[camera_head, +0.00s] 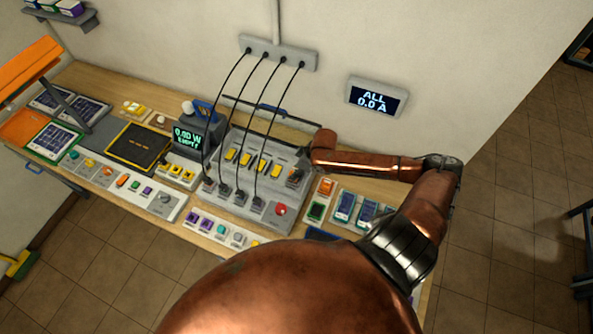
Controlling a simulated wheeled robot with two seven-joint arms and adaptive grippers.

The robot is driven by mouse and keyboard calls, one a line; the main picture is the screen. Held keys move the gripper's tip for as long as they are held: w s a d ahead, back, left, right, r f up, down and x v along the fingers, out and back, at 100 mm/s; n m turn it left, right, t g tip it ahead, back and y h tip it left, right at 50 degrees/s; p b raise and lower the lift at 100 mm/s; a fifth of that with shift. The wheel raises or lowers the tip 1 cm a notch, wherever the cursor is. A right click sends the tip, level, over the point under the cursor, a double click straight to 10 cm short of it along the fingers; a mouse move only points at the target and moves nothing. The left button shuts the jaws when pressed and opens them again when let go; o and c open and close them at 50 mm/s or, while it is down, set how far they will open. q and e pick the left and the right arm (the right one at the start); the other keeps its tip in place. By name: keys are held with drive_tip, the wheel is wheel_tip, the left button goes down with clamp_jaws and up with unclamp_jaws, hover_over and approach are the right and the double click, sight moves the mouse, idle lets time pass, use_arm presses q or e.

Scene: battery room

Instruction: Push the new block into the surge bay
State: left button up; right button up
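A grey sloped panel (237,190) stands on the wooden bench, with several yellow switches (262,165) and black cables plugged in below them. At its right end is a bay with a small dark and orange piece (295,175); I cannot tell whether this is the new block or how far in it sits. My copper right arm reaches in from the bottom, bends at the right and ends above this end of the panel. A dark part of my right gripper (304,151) shows there, its fingers too small to read. My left gripper is out of view.
A wall display (375,98) reads "ALL 0.0 A". A meter (187,137) stands left.

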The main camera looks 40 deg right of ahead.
drive_tip(key=shift+f, duration=0.55)
drive_tip(key=o, duration=0.9)
drive_tip(key=p+v, duration=0.5)
drive_tip(key=p, duration=0.1)
drive_tip(key=shift+s+r, duration=0.1)
drive_tip(key=shift+r, duration=0.2)
drive_tip(key=shift+v, duration=2.7)
drive_tip(key=shift+d, duration=0.1)
drive_tip(key=shift+s, duration=0.1)
